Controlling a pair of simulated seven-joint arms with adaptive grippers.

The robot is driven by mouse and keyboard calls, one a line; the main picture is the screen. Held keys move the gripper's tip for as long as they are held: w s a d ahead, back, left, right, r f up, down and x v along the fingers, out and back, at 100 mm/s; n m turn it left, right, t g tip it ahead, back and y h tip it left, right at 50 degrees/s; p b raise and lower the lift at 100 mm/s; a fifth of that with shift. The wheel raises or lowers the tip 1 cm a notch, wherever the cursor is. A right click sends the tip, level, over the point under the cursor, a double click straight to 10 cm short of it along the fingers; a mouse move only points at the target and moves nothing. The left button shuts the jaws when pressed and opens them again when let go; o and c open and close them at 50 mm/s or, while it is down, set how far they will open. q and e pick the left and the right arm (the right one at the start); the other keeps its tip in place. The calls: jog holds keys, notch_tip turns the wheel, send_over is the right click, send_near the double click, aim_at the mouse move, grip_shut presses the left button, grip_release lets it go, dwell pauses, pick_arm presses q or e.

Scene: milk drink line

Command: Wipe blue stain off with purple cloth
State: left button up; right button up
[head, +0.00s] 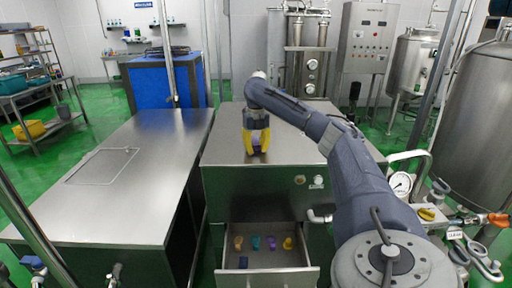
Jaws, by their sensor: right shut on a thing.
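My right gripper (257,150) is over the steel cabinet top (225,150), pointing down with its yellow fingers near the surface. It is shut on a small purple thing (257,142), likely the purple cloth, which shows only partly between the fingers. I cannot tell whether the cloth touches the top. I see no blue stain on the bare steel; the patch under the gripper is hidden. My left gripper is not in view.
Below the cabinet top an open drawer (310,275) holds several small coloured items, among them a teal one (256,242), a yellow one (288,243) and a dark blue one (243,262). A clear steel table (120,195) stands left. A pressure gauge (401,184) and pipes are at right.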

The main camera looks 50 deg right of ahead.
aim_at(261, 157)
jog(key=shift+s+a, duration=1.35)
jog(key=shift+a, duration=0.2)
jog(key=shift+s+d+f, duration=0.1)
jog(key=shift+s+d, duration=0.5)
jog(key=shift+s, duration=0.05)
jog(key=shift+w+d, duration=1.3)
jog(key=shift+d, duration=0.2)
jog(key=shift+w+d, duration=1.25)
jog(key=shift+d, duration=0.2)
jog(key=shift+w+d, duration=1.3)
jog(key=shift+d, duration=0.2)
jog(key=shift+d, duration=0.15)
jog(key=shift+s+d, duration=0.55)
jog(key=shift+s, duration=0.15)
jog(key=shift+s+a+r, duration=0.2)
jog(key=shift+s+a, duration=1.1)
jog(key=shift+a, duration=0.2)
jog(key=shift+s+a, duration=0.1)
